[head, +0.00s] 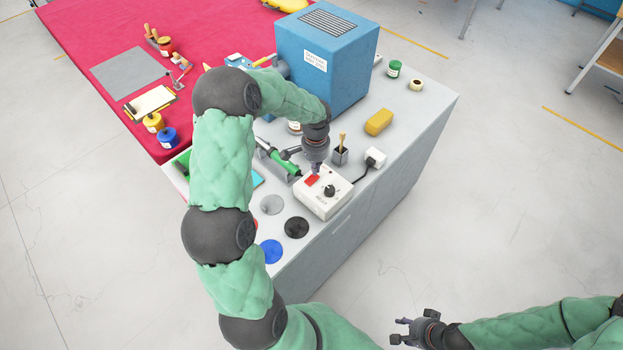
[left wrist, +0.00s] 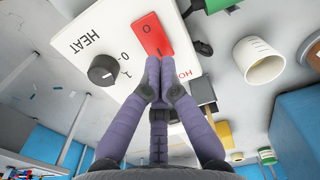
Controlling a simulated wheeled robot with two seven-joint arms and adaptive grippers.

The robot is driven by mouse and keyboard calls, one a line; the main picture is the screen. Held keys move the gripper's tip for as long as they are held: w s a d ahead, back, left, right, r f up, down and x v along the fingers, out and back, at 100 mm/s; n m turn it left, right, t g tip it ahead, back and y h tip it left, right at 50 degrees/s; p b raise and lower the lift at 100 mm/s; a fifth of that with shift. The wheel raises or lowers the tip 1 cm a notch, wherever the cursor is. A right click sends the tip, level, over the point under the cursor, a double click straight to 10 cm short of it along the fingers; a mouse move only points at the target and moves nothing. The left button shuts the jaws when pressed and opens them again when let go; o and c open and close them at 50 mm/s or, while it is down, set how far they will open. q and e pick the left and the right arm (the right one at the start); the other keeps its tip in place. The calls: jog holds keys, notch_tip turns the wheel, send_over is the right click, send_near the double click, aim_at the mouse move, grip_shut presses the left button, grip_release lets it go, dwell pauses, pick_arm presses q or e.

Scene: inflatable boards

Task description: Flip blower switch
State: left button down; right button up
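The white control box (head: 322,207) stands near the front edge of the grey bench. It carries a red rocker switch (head: 311,181) and a black knob (head: 330,191). My left gripper (head: 312,171) points down at the switch. Its two fingertips (left wrist: 159,62) are together with nothing between them and overlap the switch's near end; I cannot tell whether they touch. My right gripper (head: 398,330) is open and empty, low over the floor.
A large blue box (head: 328,62) stands behind the control box. Coloured discs (head: 296,227) lie to the left.

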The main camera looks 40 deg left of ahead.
pick_arm(q)
jog(key=shift+f+b, duration=0.85)
jog(key=shift+f, duration=0.4)
dwell(0.8)
jog(key=shift+r, duration=0.15)
jog(key=shift+r+p, duration=2.45)
jog(key=shift+r, duration=1)
